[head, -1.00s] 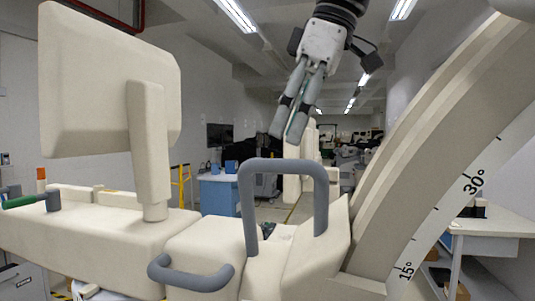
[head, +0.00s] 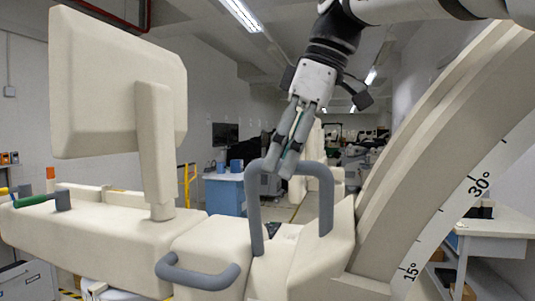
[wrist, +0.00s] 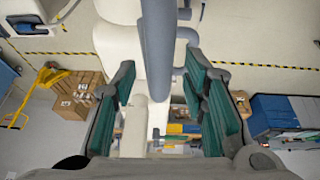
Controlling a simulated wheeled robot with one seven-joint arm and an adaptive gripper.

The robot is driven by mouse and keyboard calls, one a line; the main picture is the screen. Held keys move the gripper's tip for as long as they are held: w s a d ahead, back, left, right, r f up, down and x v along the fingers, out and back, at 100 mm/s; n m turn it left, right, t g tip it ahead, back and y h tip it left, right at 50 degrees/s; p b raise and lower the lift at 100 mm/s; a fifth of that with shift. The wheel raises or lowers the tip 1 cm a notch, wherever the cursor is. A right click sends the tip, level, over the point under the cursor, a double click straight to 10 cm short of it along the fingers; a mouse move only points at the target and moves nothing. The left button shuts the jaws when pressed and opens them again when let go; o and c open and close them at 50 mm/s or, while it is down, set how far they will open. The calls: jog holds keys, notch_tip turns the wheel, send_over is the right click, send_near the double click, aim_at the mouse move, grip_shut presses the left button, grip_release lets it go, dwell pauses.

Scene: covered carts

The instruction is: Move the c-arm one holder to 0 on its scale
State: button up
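The c-arm holder (head: 312,262) is a beige block with an upright grey U-shaped handle (head: 326,200). It sits at the lower end of the large beige curved arc (head: 425,140). The arc's white scale (head: 452,222) shows 15° and 30°; no 0 mark is visible. My gripper (head: 279,168) points down at the handle's top bar, its fingertips overlapping the bar in the head view. In the wrist view my gripper (wrist: 161,85) is open, with the grey handle bar (wrist: 160,45) running between the two green-padded fingers. Contact with the bar cannot be told.
A beige monitor panel (head: 115,85) on a post stands at the left on the cart body (head: 110,235). A lower grey handle (head: 200,278) juts out in front. A white table (head: 500,222) stands behind the arc at right.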

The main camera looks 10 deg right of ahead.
jog(key=shift+c, duration=0.6)
grip_shut()
jog(key=shift+w, duration=0.1)
